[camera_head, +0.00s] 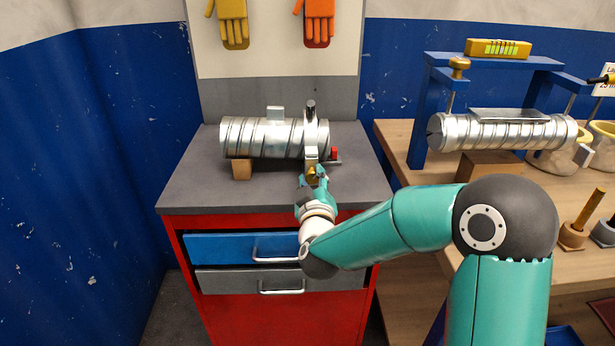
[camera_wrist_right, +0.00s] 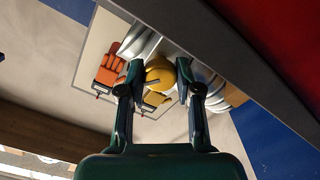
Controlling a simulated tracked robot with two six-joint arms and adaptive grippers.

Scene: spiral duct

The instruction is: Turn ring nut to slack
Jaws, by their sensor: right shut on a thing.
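The brass-yellow ring nut (camera_head: 312,171) sits low at the front of a pale clamp bracket (camera_head: 311,154) near the right end of a silver spiral duct (camera_head: 262,138). My right gripper (camera_head: 313,180) reaches it from the front and is shut on it, covering much of it in the head view. In the right wrist view the ring nut (camera_wrist_right: 159,76) is a round yellow body between the two fingers of the gripper (camera_wrist_right: 160,85), with silver duct behind it. My left gripper is not in view.
The duct rests on a wooden block (camera_head: 242,170) on a grey-topped red cabinet (camera_head: 180,195). A small red part (camera_head: 335,154) stands right of the clamp. A wooden bench (camera_head: 395,135) at right bears a blue frame (camera_head: 418,120) with a second duct (camera_head: 500,132).

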